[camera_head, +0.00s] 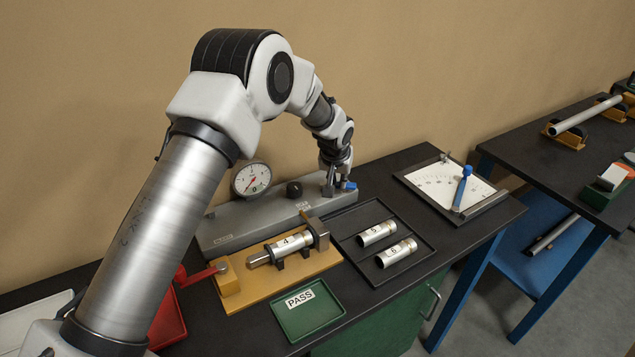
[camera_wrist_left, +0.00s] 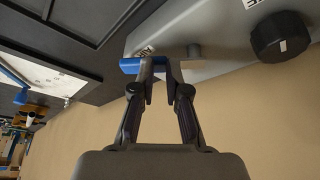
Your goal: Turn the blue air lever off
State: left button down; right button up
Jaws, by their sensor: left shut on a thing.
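The blue air lever (camera_head: 349,187) sits at the right end of the grey panel (camera_head: 245,220) at the back of the bench. My left gripper (camera_head: 335,192) comes down over it from above. In the left wrist view, the blue lever (camera_wrist_left: 130,66) pokes out to the left of the fingertips, and my left gripper (camera_wrist_left: 158,66) is shut on it. The part between the fingers is hidden. My right gripper is in neither view.
A pressure gauge (camera_head: 251,179) and a black knob (camera_head: 294,189) are on the panel. A tube marked 4 (camera_head: 289,246) lies in the yellow fixture (camera_head: 240,295). A black tray (camera_head: 408,258) holds two tubes.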

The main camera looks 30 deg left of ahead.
aim_at(351, 188)
pick_arm(q)
jog(key=shift+s+d+f+n+b, duration=0.15)
jog(key=shift+f+n+b, duration=0.1)
jog(key=shift+f, duration=0.2)
jog(key=shift+d+f+n+b, duration=0.15)
jog(key=shift+f+n, duration=0.1)
jog(key=shift+f, duration=0.15)
jog(key=shift+c, duration=1.7)
grip_release()
jog(key=d, duration=0.2)
jog(key=w+d, duration=0.1)
jog(key=shift+r+p, duration=0.3)
jog(key=shift+p, duration=0.05)
jog(key=shift+w+a, duration=0.2)
jog(key=shift+a, duration=0.45)
jog(key=shift+s+a+r, duration=0.1)
jog(key=shift+s+a, duration=0.1)
jog(key=shift+a, duration=0.3)
jog(key=shift+d+r, duration=0.15)
jog(key=shift+r, duration=0.2)
jog(key=v, duration=1.1)
